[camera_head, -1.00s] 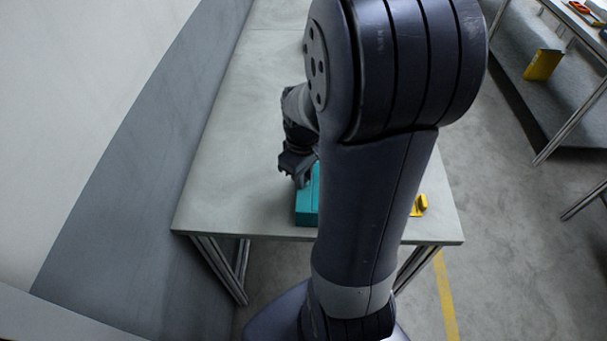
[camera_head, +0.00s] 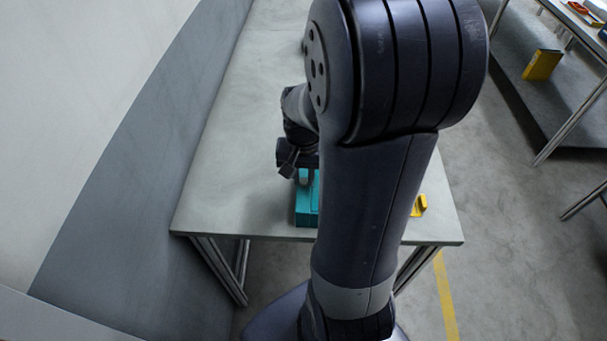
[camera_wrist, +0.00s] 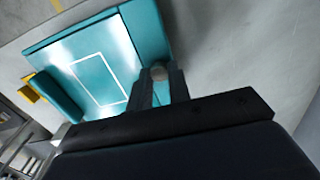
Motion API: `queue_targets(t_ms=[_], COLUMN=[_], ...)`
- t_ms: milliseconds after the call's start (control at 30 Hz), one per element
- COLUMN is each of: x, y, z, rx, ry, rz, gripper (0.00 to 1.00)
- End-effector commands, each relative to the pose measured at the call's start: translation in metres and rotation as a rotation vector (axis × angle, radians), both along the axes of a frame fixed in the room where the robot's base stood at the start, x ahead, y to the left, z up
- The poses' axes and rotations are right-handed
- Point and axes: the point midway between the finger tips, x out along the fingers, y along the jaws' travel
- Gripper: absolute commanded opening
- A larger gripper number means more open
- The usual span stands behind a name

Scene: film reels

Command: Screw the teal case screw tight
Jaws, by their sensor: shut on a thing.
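The teal case (camera_head: 306,215) stands on the table near its front edge, partly hidden behind my arm in the head view. In the wrist view the teal case (camera_wrist: 85,45) shows its top with a white rectangular outline. The case screw (camera_wrist: 159,72) is a small grey rounded piece at the edge of the case. My gripper (camera_wrist: 162,84) is shut on the screw, with one finger on either side of it. In the head view my gripper (camera_head: 303,178) is at the case's top; the screw cannot be made out there.
A yellow object (camera_head: 419,206) lies on the table right of my arm. The table (camera_head: 215,190) is bare left of the case, with a wall close beside it. A shelf with a yellow box (camera_head: 542,65) stands at far right.

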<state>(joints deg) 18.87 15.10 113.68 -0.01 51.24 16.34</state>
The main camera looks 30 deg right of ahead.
Motion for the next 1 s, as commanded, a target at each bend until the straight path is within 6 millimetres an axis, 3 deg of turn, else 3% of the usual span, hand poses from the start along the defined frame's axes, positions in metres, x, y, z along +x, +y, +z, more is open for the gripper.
queue_targets(t_ms=[600,1000], x=[0.0001,-0.0001], y=[-0.0008,-0.0009], z=[0.0009,0.0009], rx=[0.0,-0.001], ry=[-0.004,-0.004], rz=[-0.555,-0.747], gripper=[0.0,0.0])
